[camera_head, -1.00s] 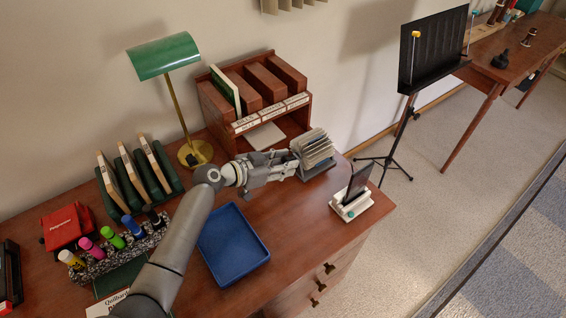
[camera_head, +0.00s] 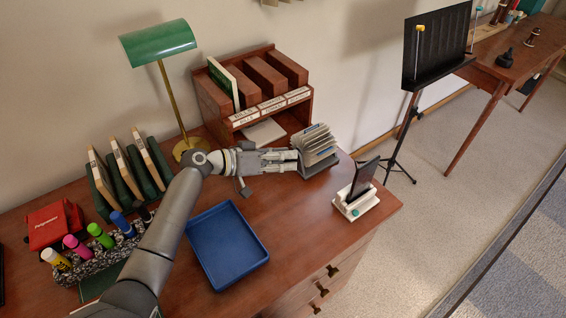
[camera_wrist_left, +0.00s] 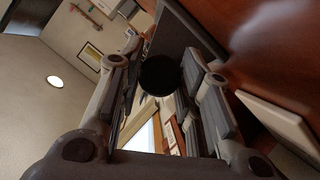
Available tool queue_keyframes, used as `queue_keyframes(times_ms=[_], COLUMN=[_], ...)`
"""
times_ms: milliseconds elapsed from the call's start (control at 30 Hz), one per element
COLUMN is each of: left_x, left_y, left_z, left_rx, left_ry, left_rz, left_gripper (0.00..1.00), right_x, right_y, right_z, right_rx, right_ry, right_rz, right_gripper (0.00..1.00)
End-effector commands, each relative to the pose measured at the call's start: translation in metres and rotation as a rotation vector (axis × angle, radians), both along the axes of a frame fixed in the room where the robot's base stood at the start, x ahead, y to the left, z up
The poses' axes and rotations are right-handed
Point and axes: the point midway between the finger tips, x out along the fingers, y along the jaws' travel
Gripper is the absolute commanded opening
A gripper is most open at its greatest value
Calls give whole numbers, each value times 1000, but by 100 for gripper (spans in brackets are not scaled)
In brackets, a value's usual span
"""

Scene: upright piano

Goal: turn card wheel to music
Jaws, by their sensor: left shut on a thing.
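The card wheel (camera_head: 318,142) stands on the desk near its back right corner, a fan of pale cards with some blue showing on a dark base. My left gripper (camera_head: 293,160) reaches it from the left, at the wheel's side. In the left wrist view a round black knob (camera_wrist_left: 160,75) sits between the fingers, and the gripper (camera_wrist_left: 162,82) is shut on it. The cards' lettering is too small to read. My right gripper is not in view.
A blue tray (camera_head: 228,246) lies in front of my left arm. A wooden file rack (camera_head: 238,110) stands behind the gripper, and a green lamp (camera_head: 158,42) is to its left. A white stand with a dark screen (camera_head: 357,205) is right of the wheel.

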Motion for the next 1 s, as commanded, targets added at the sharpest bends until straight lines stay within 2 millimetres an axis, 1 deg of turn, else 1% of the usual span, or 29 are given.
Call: queue_keyframes(times_ms=[33,200,667,700,867,1000], left_x=[0,0,0,0,0,0], left_y=[0,1,1,1,1,0], left_z=[-3,-2,-1,-1,-1,-1], left_rx=[-9,-36,-45,-45,-46,-46], left_ry=[16,54,68,68,67,66], left_rz=[0,0,0,0,0,0], left_gripper=[9,9,9,34,54,54], right_x=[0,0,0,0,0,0], right_y=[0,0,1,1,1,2], right_z=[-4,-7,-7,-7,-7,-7], right_rx=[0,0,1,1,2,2], right_ry=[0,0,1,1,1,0], right_rz=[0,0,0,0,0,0], right_gripper=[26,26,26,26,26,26])
